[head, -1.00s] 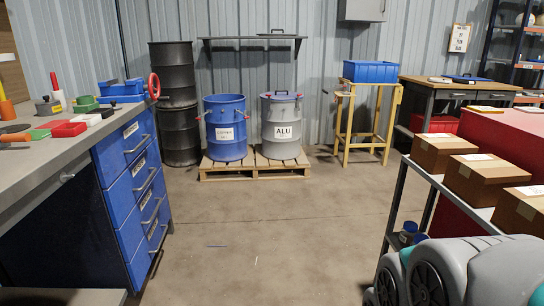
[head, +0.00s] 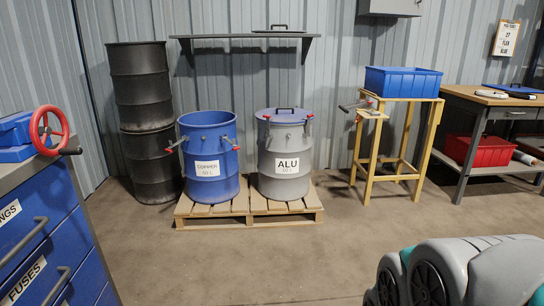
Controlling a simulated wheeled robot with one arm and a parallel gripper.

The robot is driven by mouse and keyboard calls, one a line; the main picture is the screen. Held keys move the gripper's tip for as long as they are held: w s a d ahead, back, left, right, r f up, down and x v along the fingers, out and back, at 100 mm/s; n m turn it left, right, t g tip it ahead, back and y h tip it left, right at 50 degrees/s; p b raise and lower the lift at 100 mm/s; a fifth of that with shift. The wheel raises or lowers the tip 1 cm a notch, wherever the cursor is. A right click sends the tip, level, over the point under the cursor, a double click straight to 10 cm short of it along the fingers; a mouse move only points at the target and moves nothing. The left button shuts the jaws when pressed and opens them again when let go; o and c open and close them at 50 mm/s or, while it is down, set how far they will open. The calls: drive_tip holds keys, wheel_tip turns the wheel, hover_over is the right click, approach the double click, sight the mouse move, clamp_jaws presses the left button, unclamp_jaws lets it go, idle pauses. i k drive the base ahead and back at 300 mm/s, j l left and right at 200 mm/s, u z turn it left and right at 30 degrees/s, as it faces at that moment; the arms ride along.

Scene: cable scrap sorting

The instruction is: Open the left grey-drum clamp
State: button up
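The grey drum (head: 284,168) stands on a wooden pallet with a white label reading "ALU". The right clamp (head: 309,117) also shows red at the rim. My gripper is not in view.
The open blue drum (head: 210,187), labelled "COPPER", stands left of the grey drum, its red-tipped clamps sticking out. Black drums (head: 139,75) are stacked behind. A wooden stand (head: 365,150) with a blue bin (head: 403,82) is at right. Floor before the pallet (head: 246,221) is clear.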

sight(267, 122)
drive_tip(key=i+u, duration=0.1)
drive_tip(key=i, duration=0.9)
drive_tip(key=i+l, duration=0.2)
drive_tip(key=i, duration=0.8)
drive_tip(key=j+u, duration=0.05)
